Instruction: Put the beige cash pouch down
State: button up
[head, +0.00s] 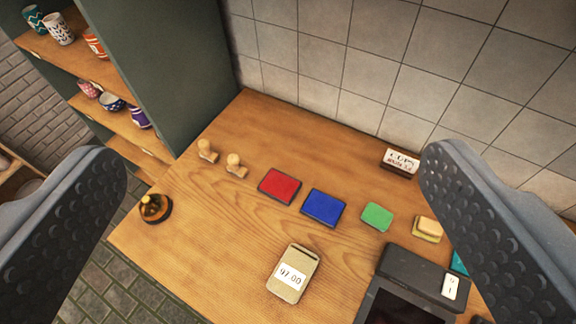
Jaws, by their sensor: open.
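The beige cash pouch (293,274) lies flat on the wooden counter (225,230), near the lower middle of the head view. It has a white label reading 97.00. My gripper (275,215) is open, with its two dark, studded fingers wide apart at the left and right of the view. Nothing is between the fingers at their own height. The pouch is on the counter beyond them and apart from both.
Red (280,186), blue (324,207) and green (377,217) pads, two wooden stamps (235,166) and a bell (155,208) stand on the counter. A dark register (425,278) is right of the pouch. A cup shelf (100,72) stands left; a tiled wall is behind.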

jog(key=shift+n+t, duration=0.4)
jog(key=shift+t, duration=0.3)
jog(key=s+r, duration=0.1)
jog(key=r, duration=0.1)
jog(key=s+a+r, duration=0.1)
jog(key=s+r, duration=0.1)
jog(key=shift+s+r, duration=0.1)
jog(key=shift+r, duration=0.15)
